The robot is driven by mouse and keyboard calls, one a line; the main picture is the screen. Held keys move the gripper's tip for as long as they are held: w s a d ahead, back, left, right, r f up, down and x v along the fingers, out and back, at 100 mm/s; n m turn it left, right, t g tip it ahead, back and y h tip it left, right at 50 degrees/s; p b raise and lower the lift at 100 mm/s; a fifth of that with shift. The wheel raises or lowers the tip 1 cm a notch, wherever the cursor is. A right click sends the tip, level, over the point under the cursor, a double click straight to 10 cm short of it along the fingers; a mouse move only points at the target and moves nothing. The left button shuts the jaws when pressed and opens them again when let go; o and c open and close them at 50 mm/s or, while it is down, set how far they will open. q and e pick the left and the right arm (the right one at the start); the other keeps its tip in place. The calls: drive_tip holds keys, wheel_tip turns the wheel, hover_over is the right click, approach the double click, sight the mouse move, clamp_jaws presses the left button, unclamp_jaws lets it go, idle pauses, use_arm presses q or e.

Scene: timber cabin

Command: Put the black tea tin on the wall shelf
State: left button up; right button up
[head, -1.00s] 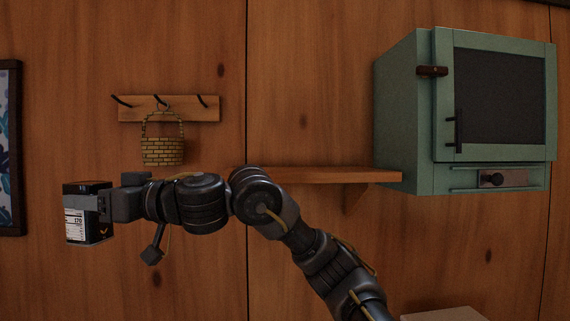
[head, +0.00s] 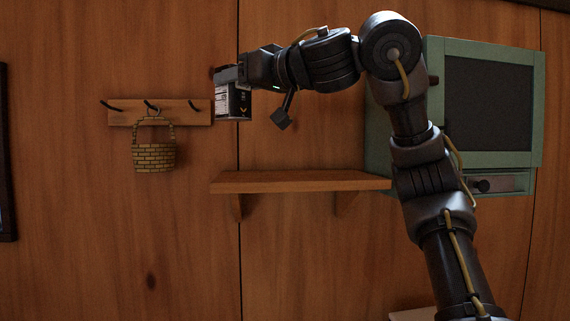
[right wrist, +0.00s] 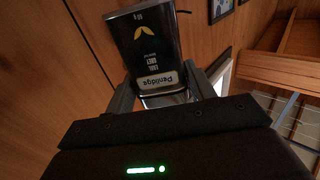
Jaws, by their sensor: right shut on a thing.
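The black tea tin (head: 233,104) has a white label and a small yellow mark. My right gripper (head: 228,78) is shut on it and holds it in the air, above the left part of the wall shelf in the head view. In the right wrist view the tin (right wrist: 148,45) sits between the fingers (right wrist: 165,92), with its lettered face toward the camera. The wall shelf (head: 300,182) is a wooden board on two brackets, and its visible top is bare. The tin is apart from the shelf. My left gripper is not in view.
A green cabinet (head: 433,52) with a dark door hangs at the shelf's right end, partly behind my right arm. A wooden hook rail (head: 180,112) with a small hanging basket (head: 154,158) is left of the tin. Bare plank wall lies below the shelf.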

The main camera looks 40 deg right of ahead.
drive_tip(key=w+d+f+p, duration=0.2)
drive_tip(key=d+f, duration=0.2)
drive_tip(key=w+d+f+p, duration=0.1)
drive_tip(key=w+d+f, duration=0.1)
drive_tip(key=d+f, duration=0.1)
drive_tip(key=w+d+f+p, duration=0.2)
drive_tip(key=d+f, duration=0.2)
drive_tip(key=shift+w+d+f+p, duration=0.3)
drive_tip(key=shift+s+d+f, duration=0.1)
drive_tip(key=shift+d+f, duration=0.15)
drive_tip(key=shift+f, duration=0.3)
drive_tip(key=shift+a, duration=0.15)
